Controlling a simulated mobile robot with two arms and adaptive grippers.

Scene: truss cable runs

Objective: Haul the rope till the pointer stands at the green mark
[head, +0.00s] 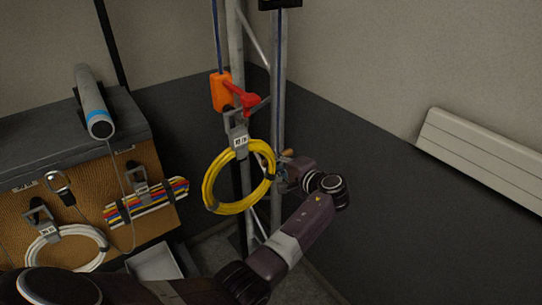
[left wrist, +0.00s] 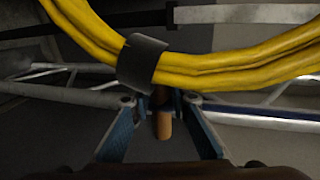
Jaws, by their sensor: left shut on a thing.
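A blue rope (head: 217,40) runs down the truss into an orange rope clutch (head: 220,91) with a red lever (head: 240,97). My left gripper (head: 284,172) is beside the truss, just right of a yellow cable coil. In the left wrist view my left gripper (left wrist: 160,104) is shut around a short wooden handle (left wrist: 163,123). Blue rope (left wrist: 255,112) leads off to the right there. The exact contact at the fingertips is partly hidden. The pointer and the green mark are not visible. My right gripper is not in view.
The yellow coil (head: 209,188) hangs close to my left gripper and crosses above it in the wrist view. A wooden case (head: 90,185) at left carries a white coil (head: 45,246), coloured cables (head: 150,199) and a grey cylinder (head: 92,103). A white panel (head: 480,150) is at right.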

